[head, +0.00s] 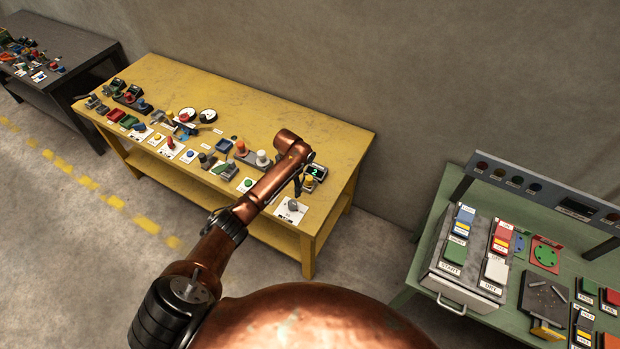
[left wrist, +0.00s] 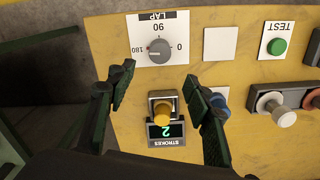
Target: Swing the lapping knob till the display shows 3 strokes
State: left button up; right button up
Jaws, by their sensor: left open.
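The lapping knob (left wrist: 159,51) is a grey dial on a white plate marked LAP, with 0, 90 and 180 around it; it also shows in the head view (head: 292,206). Its pointer seems to face the 180 side, but it is small. The strokes display (left wrist: 165,131) reads a green 2; it also shows in the head view (head: 315,172). A yellow knob (left wrist: 164,114) sits beside the display. My left gripper (left wrist: 160,90) is open and empty above the table, its fingers apart, with the dial beyond the fingertips. In the head view my left arm partly hides it.
The yellow table (head: 255,115) carries many other controls. In the left wrist view a green TEST button (left wrist: 277,46) and a white-capped knob (left wrist: 283,116) are at the right. A green bench (head: 430,240) with switches stands at the right of the head view.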

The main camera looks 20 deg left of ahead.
pick_arm(q)
jog(key=w+n+t+b, duration=0.1)
jog(key=w+n+b, duration=0.35)
jog(key=b, duration=0.45)
jog(key=n+b, duration=0.7)
jog(key=b, duration=0.2)
send_over(292, 203)
jog(key=w, duration=0.1)
jog(key=shift+m+g, duration=0.25)
jog(key=shift+g, duration=0.15)
notch_tip(292, 203, down, 4)
jog(key=shift+w+f, duration=0.15)
jog(key=shift+f, duration=0.1)
jog(key=shift+s+f+n+b, duration=0.25)
jog(key=shift+s+n+b, duration=0.15)
jog(key=shift+s+b, duration=0.1)
jog(key=shift+f, duration=0.3)
notch_tip(292, 203, down, 7)
jog(key=shift+b, duration=0.35)
jog(key=shift+c, duration=0.7)
